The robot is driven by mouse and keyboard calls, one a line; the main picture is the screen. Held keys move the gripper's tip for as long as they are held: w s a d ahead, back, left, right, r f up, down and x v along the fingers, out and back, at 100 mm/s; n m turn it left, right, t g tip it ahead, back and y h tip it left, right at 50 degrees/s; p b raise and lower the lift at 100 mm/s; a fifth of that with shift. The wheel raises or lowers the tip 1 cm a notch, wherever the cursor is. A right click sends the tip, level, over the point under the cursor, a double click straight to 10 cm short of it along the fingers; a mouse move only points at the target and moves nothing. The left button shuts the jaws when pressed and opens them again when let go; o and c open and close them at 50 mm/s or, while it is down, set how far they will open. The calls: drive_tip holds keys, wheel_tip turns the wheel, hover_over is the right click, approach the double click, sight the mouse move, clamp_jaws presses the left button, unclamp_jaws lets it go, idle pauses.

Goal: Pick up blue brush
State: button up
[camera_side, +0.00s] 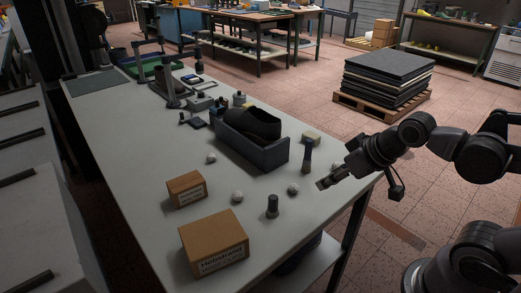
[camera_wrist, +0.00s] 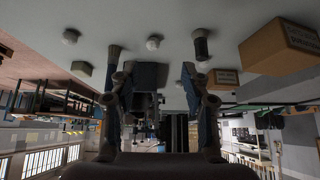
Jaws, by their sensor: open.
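An upright brush (camera_side: 307,157) with a dark, bluish body stands on the table near its right edge, beside the grey tray. In the wrist view, a slim upright brush (camera_wrist: 113,56) shows near the left finger. A second, darker upright brush (camera_side: 272,207) stands nearer the front; it also shows in the wrist view (camera_wrist: 201,46). The blue colour is hard to make out. My gripper (camera_side: 323,184) is over the right table edge, right of and nearer the camera than the first brush. In the wrist view, its fingers (camera_wrist: 155,76) are spread with nothing held between them.
A grey tray (camera_side: 237,155) with a dark item lies mid-table. A small carton (camera_side: 187,189) and a larger carton (camera_side: 214,244) stand at the front. White lumps (camera_side: 293,189) lie about, one close to my gripper. Several small items fill the back. The left table side is clear.

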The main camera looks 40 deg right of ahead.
drive_tip(key=w+d+r+m+g+h, duration=0.1)
drive_tip(key=w+d+r+m+g, duration=0.1)
drive_tip(key=w+d+r+m, duration=0.3)
drive_tip(key=m+g+h, duration=0.2)
drive_tip(key=m, duration=0.1)
approach(310, 141)
drive_tip(key=f, duration=0.2)
drive_tip(key=shift+w+x, duration=0.2)
drive_tip(key=shift+x, duration=4.95)
drive_tip(key=shift+d+r, duration=0.1)
drive_tip(key=shift+d, duration=0.05)
clamp_jaws()
